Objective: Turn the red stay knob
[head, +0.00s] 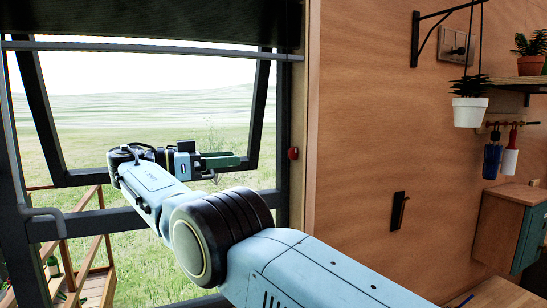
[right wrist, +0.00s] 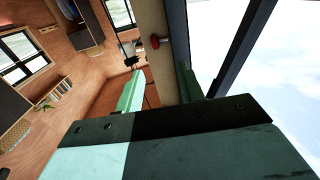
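The red stay knob (head: 293,153) is small and sits on the window frame's right post, at the edge of the wooden wall. It also shows in the right wrist view (right wrist: 156,42), beyond and roughly between my fingertips. My right gripper (head: 238,161) is in front of the open window, left of the knob and pointing right towards it, with a gap between. In the right wrist view its two green fingers (right wrist: 160,70) stand apart with nothing between them, so it is open. My left gripper is not in view.
The window sash (head: 262,110) is tilted outward behind my right arm. On the wall right of the knob are a black fixture (head: 398,210), a hanging plant pot (head: 469,111) and a cabinet (head: 500,225).

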